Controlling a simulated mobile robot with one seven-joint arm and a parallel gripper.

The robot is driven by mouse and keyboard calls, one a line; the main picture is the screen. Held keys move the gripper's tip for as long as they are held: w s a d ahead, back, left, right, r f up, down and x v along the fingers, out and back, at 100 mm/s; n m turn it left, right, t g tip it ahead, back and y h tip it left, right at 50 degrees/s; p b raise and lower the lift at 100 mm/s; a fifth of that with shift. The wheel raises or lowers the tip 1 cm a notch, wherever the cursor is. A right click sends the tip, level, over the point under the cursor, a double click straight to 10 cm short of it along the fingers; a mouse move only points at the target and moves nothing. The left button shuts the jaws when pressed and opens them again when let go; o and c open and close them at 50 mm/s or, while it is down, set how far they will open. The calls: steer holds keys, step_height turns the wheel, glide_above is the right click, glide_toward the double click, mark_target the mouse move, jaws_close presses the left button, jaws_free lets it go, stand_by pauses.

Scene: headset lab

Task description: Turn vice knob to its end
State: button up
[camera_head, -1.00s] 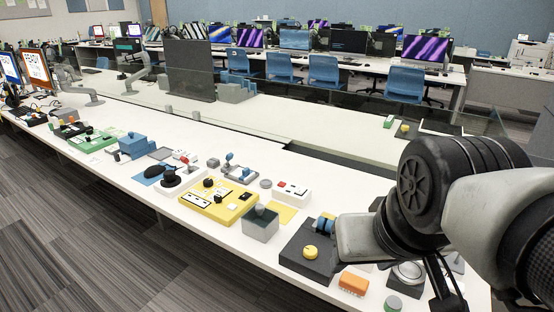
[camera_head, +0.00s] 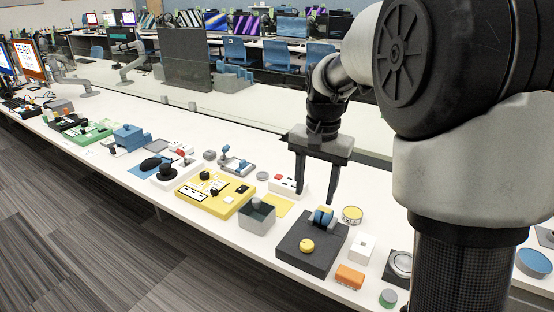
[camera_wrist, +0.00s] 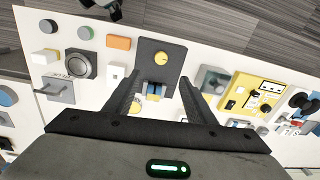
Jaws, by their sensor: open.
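A dark grey block (camera_head: 305,262) stands near the front edge of the table, with a round yellow knob (camera_head: 306,246) on top and blue jaw-like parts (camera_head: 322,216) behind the knob. I take this to be the vice. In the wrist view the yellow knob (camera_wrist: 161,59) lies above the blue parts (camera_wrist: 154,91), between and just beyond my fingertips. My gripper (camera_head: 315,203) points down, open and empty, above and behind the block. In the wrist view its two fingers (camera_wrist: 158,82) stand either side of the blue parts. No contact with the knob shows.
An orange block (camera_head: 349,276), a white switch box (camera_head: 361,248) and a yellow-topped tin (camera_head: 352,214) stand right of the dark block. A grey open box (camera_head: 257,220) and a yellow panel (camera_head: 216,194) are left. A clear screen runs along the table's back.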

mark_target(307, 243)
steer(key=shift+m+g, duration=0.4)
steer(key=w+f+b, duration=0.1)
steer(key=f, duration=0.5)
steer(key=f+b, duration=0.1)
steer(key=f, duration=0.6)
steer(key=w+f+b, duration=0.1)
steer(key=f, duration=0.6)
steer(key=shift+w+f, duration=0.2)
steer(key=shift+w, duration=0.1)
steer(key=c, duration=1)
steer(key=shift+c, duration=0.2)
